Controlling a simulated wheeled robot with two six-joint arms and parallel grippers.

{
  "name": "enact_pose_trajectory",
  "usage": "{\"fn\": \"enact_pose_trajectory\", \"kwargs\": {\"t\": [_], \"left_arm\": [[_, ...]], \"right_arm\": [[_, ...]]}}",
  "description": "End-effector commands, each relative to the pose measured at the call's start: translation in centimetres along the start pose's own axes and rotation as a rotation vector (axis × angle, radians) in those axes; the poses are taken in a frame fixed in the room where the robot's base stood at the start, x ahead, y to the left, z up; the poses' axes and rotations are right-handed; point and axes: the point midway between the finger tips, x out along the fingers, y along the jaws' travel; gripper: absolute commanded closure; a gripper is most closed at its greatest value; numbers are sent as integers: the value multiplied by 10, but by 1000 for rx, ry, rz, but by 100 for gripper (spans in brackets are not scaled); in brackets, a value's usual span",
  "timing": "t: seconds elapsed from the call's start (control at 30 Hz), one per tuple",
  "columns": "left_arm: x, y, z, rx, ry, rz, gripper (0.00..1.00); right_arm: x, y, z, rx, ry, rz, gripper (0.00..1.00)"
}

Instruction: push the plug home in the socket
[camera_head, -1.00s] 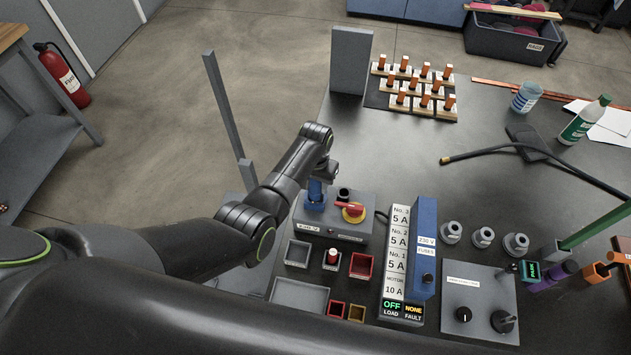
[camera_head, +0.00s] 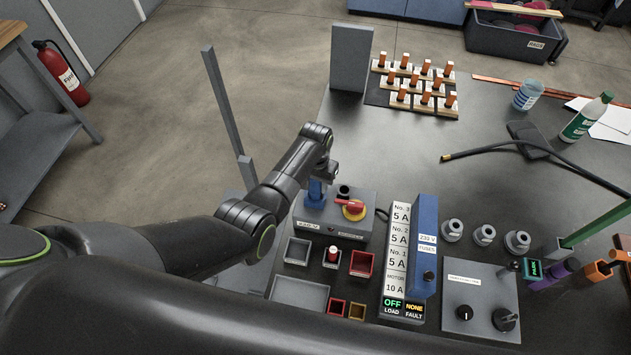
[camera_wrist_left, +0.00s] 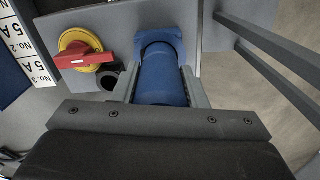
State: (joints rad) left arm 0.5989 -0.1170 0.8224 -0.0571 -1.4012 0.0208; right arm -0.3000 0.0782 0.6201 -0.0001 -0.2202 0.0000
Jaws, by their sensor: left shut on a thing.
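The blue plug (camera_wrist_left: 160,78) is between the two fingers of my left gripper (camera_wrist_left: 160,90), which is shut on it. In the left wrist view its far end meets the blue socket (camera_wrist_left: 160,40) on the grey box; how deep it sits I cannot tell. In the head view the left gripper (camera_head: 318,178) is over the socket (camera_head: 314,204) at the box's left end, and the plug (camera_head: 316,190) shows as a small blue part below it. My right gripper is not in view.
The grey box (camera_head: 345,228) carries a red switch handle on a yellow disc (camera_head: 353,208), close beside the gripper. Small trays (camera_head: 298,250) stand in front. A fuse panel (camera_head: 398,250) stands to the right, and a grey upright block (camera_head: 350,60) behind.

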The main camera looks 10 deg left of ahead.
Motion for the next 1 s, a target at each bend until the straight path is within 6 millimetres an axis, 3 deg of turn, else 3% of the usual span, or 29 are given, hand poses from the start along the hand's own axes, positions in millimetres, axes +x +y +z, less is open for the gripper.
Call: {"fn": "enact_pose_trajectory", "kwargs": {"t": [0.83,0.87,1.0], "left_arm": [[26,0,0,0,1,0,88],[25,0,0,0,1,0,58],[25,0,0,0,1,0,40]], "right_arm": [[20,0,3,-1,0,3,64],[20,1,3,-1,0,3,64],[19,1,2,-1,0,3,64]]}}
